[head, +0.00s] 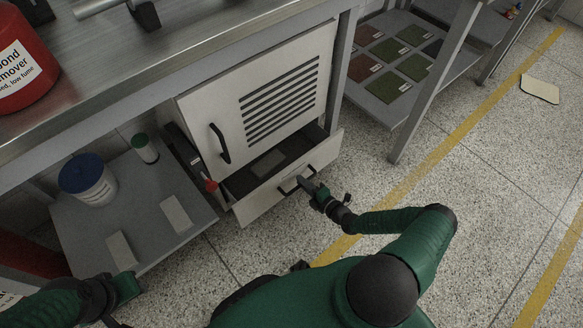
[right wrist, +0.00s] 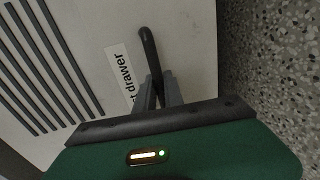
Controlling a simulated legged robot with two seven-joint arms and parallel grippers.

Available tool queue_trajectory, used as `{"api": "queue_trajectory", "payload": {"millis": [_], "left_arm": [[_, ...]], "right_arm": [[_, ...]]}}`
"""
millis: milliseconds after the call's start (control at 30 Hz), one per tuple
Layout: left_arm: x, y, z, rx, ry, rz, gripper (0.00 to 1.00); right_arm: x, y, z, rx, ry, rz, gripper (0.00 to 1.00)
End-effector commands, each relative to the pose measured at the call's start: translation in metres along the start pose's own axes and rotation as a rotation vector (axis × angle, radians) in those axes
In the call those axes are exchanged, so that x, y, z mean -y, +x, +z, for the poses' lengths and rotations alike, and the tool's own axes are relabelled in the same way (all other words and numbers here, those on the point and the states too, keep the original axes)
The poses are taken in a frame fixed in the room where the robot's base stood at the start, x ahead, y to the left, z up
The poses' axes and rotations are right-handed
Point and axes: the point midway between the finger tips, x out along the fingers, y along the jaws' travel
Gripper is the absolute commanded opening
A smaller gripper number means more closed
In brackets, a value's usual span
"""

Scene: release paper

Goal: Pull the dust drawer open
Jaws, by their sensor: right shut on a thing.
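The dust drawer (head: 258,205) is the pale drawer low in the white louvred cabinet (head: 285,80). It stands partly open, and its dark inside shows with a flat grey patch in it. Its black bar handle (head: 286,188) is on the front; in the right wrist view the handle (right wrist: 148,45) runs up from between my fingers. A label ending in "t drawer" (right wrist: 125,75) lies beside it. My right gripper (head: 305,184) is shut on the handle. My left gripper (head: 128,287) is at the lower left, away from the drawer; its fingers are not clear.
A grey low shelf (head: 100,215) at left bears a blue-lidded tub (head: 88,180), a green-capped container (head: 145,148) and pale cards. A red-tipped lever (head: 210,184) sits beside the cabinet. A table leg (head: 435,85) stands at right. The speckled floor is clear before the drawer.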

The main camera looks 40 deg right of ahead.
Motion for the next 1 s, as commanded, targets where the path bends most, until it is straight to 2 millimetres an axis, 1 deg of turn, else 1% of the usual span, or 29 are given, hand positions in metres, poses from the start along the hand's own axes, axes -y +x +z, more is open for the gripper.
{"api": "queue_trajectory", "payload": {"millis": [33,200,400,500,700,833,1000], "left_arm": [[0.0,-0.007,-0.002,0.0,0.0,0.0,0.36],[0.0,-0.015,-0.004,0.0,0.0,0.0,0.36],[0.0,-0.019,-0.004,0.0,0.0,0.0,0.36],[0.0,-0.019,-0.004,0.0,0.0,0.0,0.36],[0.0,-0.019,-0.004,0.0,0.0,0.0,0.36],[0.0,-0.019,-0.004,0.0,0.0,0.0,0.36],[0.0,-0.019,-0.004,0.0,0.0,0.0,0.36]], "right_arm": [[0.002,-0.016,0.001,0.002,0.002,-0.009,0.0],[0.013,-0.062,0.001,0.003,0.002,-0.009,0.0],[0.025,-0.111,0.001,0.002,0.0,-0.008,0.0],[0.03,-0.132,0.001,0.001,-0.001,-0.008,0.0],[0.036,-0.161,0.001,0.0,0.0,-0.008,0.0],[0.039,-0.171,0.0,0.0,0.0,-0.009,0.0],[0.04,-0.176,0.0,-0.001,-0.001,-0.007,0.0]]}}
